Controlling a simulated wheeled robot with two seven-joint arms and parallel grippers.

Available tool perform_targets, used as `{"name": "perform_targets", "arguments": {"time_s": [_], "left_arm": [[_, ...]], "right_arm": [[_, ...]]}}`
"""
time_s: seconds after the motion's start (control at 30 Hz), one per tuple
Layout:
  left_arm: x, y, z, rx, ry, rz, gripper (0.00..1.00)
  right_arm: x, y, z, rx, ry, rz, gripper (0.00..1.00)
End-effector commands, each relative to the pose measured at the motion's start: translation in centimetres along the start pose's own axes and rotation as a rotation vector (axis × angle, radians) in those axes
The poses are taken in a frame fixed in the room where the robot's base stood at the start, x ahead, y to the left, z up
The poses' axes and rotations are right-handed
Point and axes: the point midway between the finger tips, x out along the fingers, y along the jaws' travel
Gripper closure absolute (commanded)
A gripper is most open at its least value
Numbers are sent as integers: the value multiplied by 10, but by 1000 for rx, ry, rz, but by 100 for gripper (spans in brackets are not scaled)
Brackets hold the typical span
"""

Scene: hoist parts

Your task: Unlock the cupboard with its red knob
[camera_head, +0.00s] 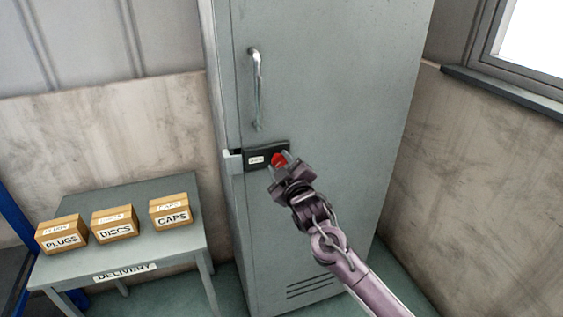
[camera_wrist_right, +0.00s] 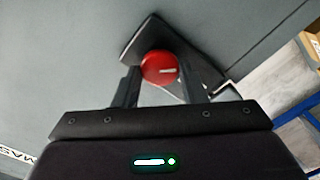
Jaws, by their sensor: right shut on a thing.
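The cupboard (camera_head: 325,80) is a tall grey-green metal cabinet with its door shut. A dark lock plate (camera_head: 257,160) with a small white label sits on the door's left side, below the handle. The red knob (camera_head: 278,159) is on the right part of this plate. It also shows in the right wrist view as a round red disc (camera_wrist_right: 159,68) with a pale mark across it. My right gripper (camera_head: 284,162) is at the plate, its two fingers on either side of the knob and shut on it. My left gripper is not in view.
A vertical metal handle (camera_head: 256,88) stands out from the door above the plate. A grey table labelled DELIVERY (camera_head: 125,255) stands at the left with boxes marked PLUGS (camera_head: 61,236), DISCS (camera_head: 115,224) and CAPS (camera_head: 170,212). A window ledge (camera_head: 510,92) is at the right.

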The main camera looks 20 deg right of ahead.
Motion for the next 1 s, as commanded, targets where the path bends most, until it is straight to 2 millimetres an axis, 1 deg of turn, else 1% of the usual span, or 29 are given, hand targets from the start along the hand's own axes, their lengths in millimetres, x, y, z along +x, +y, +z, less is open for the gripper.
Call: {"name": "perform_targets", "arguments": {"time_s": [0.2,0.6,0.8,1.0], "left_arm": [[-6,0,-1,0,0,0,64],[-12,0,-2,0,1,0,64],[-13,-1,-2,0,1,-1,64],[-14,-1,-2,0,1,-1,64]], "right_arm": [[0,0,-1,-208,1,0,85],[0,-2,0,-565,1,1,85],[0,-3,0,-697,1,-1,85],[0,-3,0,-780,1,0,85]]}}
